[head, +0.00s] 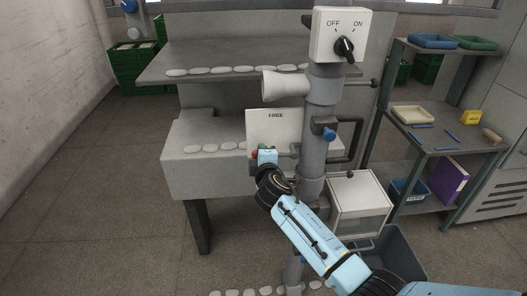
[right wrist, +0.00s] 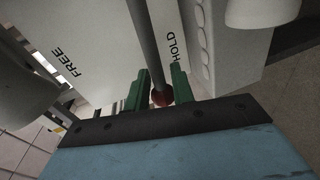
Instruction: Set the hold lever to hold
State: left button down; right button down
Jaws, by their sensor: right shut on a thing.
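The hold lever is a dark rod (right wrist: 147,45) with a red ball knob (right wrist: 161,97), seen in the right wrist view. It lies across a white plate (head: 285,124) marked FREE at its top in the head view. The right wrist view also shows a HOLD label, close beside the rod, with FREE farther off to the left. My right gripper (head: 264,156) is at the lower left of the plate, its green fingers shut on the red knob. In the head view the gripper hides most of the lever and the HOLD label. My left gripper is not in view.
A grey vertical post (head: 316,150) carries an OFF/ON switch box (head: 338,35) and a pale cone (head: 285,86). Shelves (head: 450,140) with trays are at the right. The floor at left is clear.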

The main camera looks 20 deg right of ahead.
jog(key=shift+f+n, duration=0.4)
jog(key=shift+f, duration=0.1)
jog(key=c, duration=1.5)
grip_release()
jog(key=shift+f, duration=0.1)
jog(key=v, duration=1.3)
jog(key=shift+s+a, duration=0.2)
